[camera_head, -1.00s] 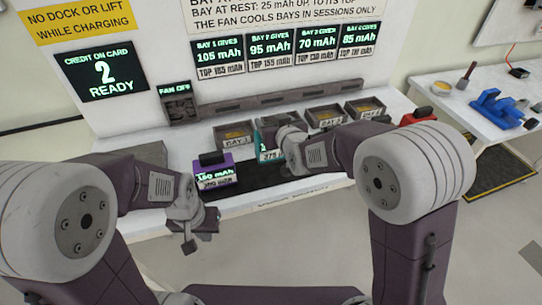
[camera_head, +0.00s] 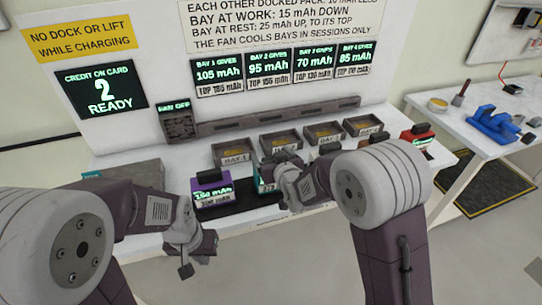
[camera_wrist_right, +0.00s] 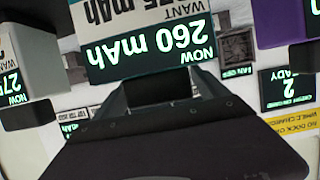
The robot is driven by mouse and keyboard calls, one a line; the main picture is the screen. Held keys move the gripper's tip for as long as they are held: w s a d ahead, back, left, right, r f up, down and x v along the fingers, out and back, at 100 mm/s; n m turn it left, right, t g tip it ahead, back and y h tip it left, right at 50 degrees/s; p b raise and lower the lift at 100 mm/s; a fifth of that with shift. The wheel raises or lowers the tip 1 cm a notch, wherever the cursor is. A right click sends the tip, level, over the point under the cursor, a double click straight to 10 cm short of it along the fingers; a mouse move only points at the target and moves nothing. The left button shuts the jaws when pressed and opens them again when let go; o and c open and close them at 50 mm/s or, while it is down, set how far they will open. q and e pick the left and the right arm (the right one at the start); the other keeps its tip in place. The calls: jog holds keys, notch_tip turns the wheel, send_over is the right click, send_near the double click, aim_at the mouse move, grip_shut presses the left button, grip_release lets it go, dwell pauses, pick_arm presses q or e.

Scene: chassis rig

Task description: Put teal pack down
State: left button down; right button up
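The teal pack (camera_head: 265,181) is over or on the dark mat (camera_head: 238,196) in front of the bays, partly hidden by my right gripper (camera_head: 300,190). In the right wrist view the teal pack (camera_wrist_right: 150,42) fills the top, its display reading NOW 260 mAh. The right gripper (camera_wrist_right: 160,90) is shut on its dark handle. I cannot tell whether the pack's bottom touches the mat. My left gripper (camera_head: 197,260) hangs empty in front of the table; its finger opening is unclear.
A purple pack (camera_head: 211,188) stands left of the teal one. Behind are several bay trays, including Bay 1 (camera_head: 234,161). A red pack (camera_head: 418,136) stands at right. The wrist view shows a grey pack (camera_wrist_right: 35,60) beside the teal one. The fan sign reads FAN OFF (camera_head: 174,107).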

jog(key=shift+r, duration=0.2)
jog(key=shift+s+r, duration=0.1)
jog(key=shift+s, duration=0.1)
jog(key=b+v, duration=0.3)
jog(key=v, duration=0.8)
jog(key=shift+s, duration=0.25)
jog(key=shift+d+r, duration=0.1)
jog(key=shift+d, duration=0.05)
